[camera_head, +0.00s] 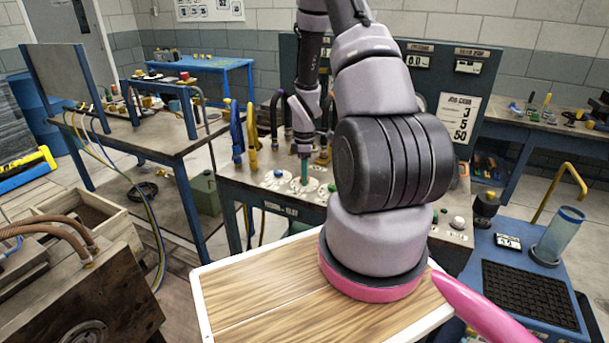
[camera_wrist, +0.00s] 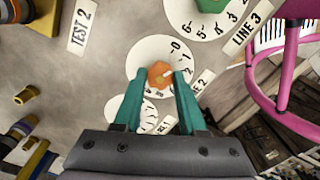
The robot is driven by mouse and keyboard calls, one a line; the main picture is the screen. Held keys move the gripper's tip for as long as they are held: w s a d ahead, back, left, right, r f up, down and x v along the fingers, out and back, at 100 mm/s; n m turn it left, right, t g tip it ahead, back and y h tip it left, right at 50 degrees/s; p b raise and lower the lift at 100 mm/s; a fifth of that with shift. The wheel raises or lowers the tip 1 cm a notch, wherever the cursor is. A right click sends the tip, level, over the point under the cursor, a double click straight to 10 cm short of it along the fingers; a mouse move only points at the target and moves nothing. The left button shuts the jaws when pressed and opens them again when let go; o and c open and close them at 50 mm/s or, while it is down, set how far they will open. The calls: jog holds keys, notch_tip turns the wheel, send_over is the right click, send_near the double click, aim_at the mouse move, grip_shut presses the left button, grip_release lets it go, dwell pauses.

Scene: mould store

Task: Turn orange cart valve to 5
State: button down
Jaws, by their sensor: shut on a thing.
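The orange valve knob (camera_wrist: 160,75) sits at the middle of a white numbered dial (camera_wrist: 140,57) in the wrist view. The figures 0, 1 and 2 show on the dial's right side; the others are hard to read. A small pale mark shows on the knob's right side, but I cannot read its setting surely. My gripper (camera_wrist: 160,82) is shut on the knob, with a teal finger on each side. In the head view my gripper (camera_head: 304,172) reaches down to the grey bench top (camera_head: 258,196); the knob cannot be made out there.
A green knob (camera_wrist: 211,4) on another dial lies just above right, and a further dial (camera_wrist: 150,110) lies below left. A pink hoop-shaped frame (camera_wrist: 290,110) stands at right. Blue and yellow handles (camera_head: 244,132) stand left of my gripper. A wooden-topped tray (camera_head: 270,300) lies in front.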

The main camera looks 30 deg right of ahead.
jog(key=m, duration=0.6)
jog(key=shift+m, duration=0.3)
jog(key=m, duration=1.2)
jog(key=shift+m, duration=0.3)
jog(key=m, duration=0.6)
jog(key=shift+w+m, duration=0.1)
jog(key=shift+m, duration=0.2)
jog(key=shift+c, duration=2.3)
grip_release()
